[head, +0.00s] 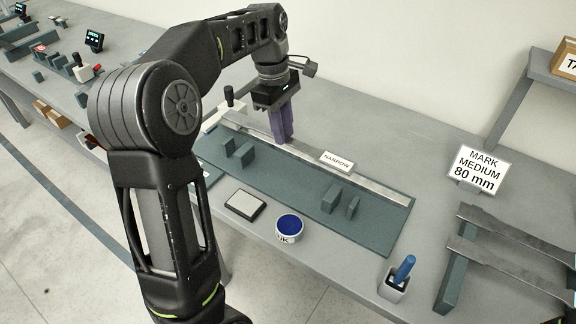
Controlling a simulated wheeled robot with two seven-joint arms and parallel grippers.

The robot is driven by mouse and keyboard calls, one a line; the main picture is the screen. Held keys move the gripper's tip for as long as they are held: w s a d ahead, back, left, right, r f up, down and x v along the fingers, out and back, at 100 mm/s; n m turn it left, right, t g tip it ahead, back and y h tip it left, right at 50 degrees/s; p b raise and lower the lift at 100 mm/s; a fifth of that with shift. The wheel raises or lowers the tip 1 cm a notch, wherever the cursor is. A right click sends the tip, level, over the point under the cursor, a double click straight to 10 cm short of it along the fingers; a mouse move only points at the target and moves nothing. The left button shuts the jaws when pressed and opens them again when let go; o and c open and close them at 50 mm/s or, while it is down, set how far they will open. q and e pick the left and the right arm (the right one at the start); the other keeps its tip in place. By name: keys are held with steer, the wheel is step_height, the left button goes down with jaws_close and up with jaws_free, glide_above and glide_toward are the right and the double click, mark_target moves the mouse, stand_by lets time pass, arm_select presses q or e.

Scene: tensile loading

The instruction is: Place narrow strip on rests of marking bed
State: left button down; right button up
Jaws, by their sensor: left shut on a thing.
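My left gripper (284,137) has its purple fingers pointing down, shut on the long grey metal narrow strip (375,183). The strip runs from upper left to lower right along the far side of the marking bed (285,190), a blue-green plate. A white "NARROW" label (337,161) shows beside the strip. Several upright blue-green blocks stand on the bed as rests, a left pair (244,155) and a right pair (331,198), nearer to me than the strip. I cannot tell whether the strip touches the bed. My right gripper is not in view.
An ink pot (289,228) and a flat pad (243,205) sit at the bed's near edge. A cup with a blue-handled tool (403,270) stands at the lower right. A rack with metal strips (510,240) and a "MARK MEDIUM 80 mm" sign (478,170) are at right.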

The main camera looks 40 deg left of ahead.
arm_select(q)
step_height(320, 180, down, 6)
steer(key=shift+w+f+p, duration=0.15)
steer(key=shift+p, duration=0.15)
steer(key=shift+f, duration=1.85)
steer(key=shift+f, duration=0.2)
steer(key=c, duration=1.3)
jaws_free()
steer(key=shift+o, duration=0.2)
steer(key=shift+r, duration=0.15)
steer(key=r, duration=0.4)
steer(key=a+r, duration=0.1)
steer(key=r, duration=0.3)
steer(key=r+p, duration=0.1)
steer(key=r, duration=0.3)
steer(key=shift+a, duration=0.35)
